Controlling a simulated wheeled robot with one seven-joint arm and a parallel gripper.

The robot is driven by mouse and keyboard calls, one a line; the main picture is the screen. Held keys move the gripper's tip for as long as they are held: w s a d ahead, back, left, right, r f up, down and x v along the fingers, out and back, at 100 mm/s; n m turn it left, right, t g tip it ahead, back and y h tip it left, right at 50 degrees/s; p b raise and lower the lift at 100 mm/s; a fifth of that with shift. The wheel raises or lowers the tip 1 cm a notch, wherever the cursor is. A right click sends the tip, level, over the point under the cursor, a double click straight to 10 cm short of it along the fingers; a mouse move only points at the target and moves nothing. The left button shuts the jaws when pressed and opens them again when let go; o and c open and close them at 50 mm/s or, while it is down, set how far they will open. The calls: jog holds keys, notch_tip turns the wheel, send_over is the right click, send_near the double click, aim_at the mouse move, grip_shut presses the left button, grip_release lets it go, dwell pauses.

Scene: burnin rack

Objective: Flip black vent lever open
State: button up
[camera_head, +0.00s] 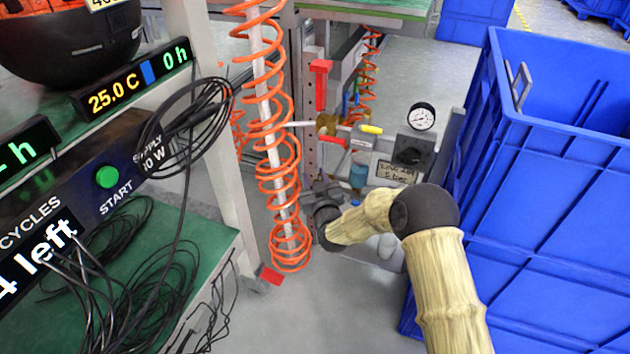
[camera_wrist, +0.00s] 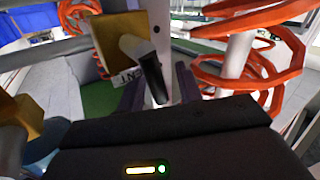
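In the wrist view a black lever (camera_wrist: 152,78) hangs from a pale round stem on a brass valve block (camera_wrist: 120,42). A small tag beside it (camera_wrist: 126,77) reads partly "NT". My gripper (camera_wrist: 158,90) is open, with one dark finger on each side of the lever's lower end; I cannot tell whether either finger touches it. I cannot make out the black lever there.
Orange coiled hose (camera_head: 280,150) hangs close left of my gripper and shows at right in the wrist view (camera_wrist: 240,50). A pressure gauge (camera_head: 421,117) and black knob (camera_head: 410,150) are on the right. A large blue crate (camera_head: 560,200) stands close beside my arm.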

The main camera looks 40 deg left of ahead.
grip_shut()
jog(key=shift+w+d+r+m+t+y+b, duration=0.1)
jog(key=shift+d+m+t+y+b, duration=0.15)
jog(key=shift+m, duration=0.25)
jog(key=shift+w+d+m+t+y+b, duration=0.1)
jog(key=shift+d+m+t+y, duration=0.1)
jog(key=shift+m+t, duration=0.25)
grip_release()
jog(key=shift+s+d, duration=0.1)
jog(key=shift+s, duration=0.05)
